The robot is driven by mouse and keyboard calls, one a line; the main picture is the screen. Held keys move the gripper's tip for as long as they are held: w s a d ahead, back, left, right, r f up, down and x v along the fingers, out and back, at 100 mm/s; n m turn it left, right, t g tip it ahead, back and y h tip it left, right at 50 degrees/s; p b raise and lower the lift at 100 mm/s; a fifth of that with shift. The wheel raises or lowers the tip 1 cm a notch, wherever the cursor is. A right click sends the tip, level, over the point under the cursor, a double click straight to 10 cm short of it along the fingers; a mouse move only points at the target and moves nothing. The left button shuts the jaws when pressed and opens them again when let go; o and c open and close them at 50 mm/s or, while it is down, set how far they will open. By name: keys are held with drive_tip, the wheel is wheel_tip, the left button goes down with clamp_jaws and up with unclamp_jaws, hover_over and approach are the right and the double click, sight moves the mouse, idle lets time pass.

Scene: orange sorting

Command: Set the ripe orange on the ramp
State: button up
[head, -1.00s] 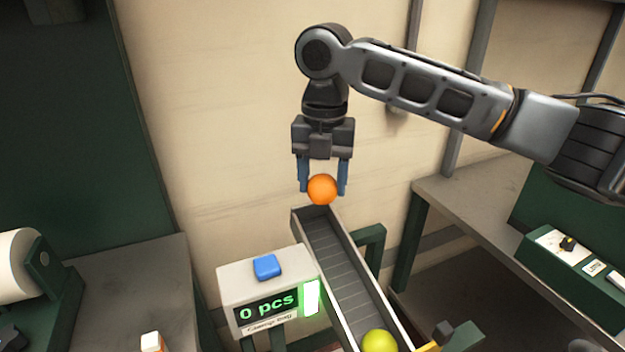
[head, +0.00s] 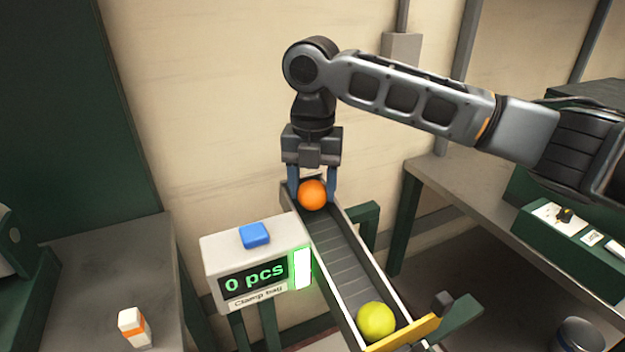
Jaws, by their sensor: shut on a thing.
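The ripe orange (head: 313,195) is between the blue fingers of my gripper (head: 313,190), which is shut on it. The orange is at the upper end of the ramp (head: 345,262), between its side walls in the picture. I cannot tell whether it touches the ramp floor. A yellow-green fruit (head: 376,321) lies at the lower end of the ramp, against a yellow bar (head: 402,335).
A counter box (head: 257,262) with a blue button (head: 255,235) stands left of the ramp and reads "0 pcs". A white and orange bottle (head: 134,327) stands on the left table (head: 100,270). A grey bench (head: 475,200) is on the right.

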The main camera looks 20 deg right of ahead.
drive_tip(key=o, duration=1.1)
drive_tip(key=shift+o, duration=0.4)
drive_tip(key=shift+f, duration=0.15)
drive_tip(key=shift+s, duration=0.1)
drive_tip(key=shift+a+r+p, duration=0.15)
drive_tip(key=shift+r+p, duration=0.55)
drive_tip(key=shift+r, duration=0.1)
drive_tip(key=shift+r+p, duration=2.95)
drive_tip(key=shift+r, duration=0.9)
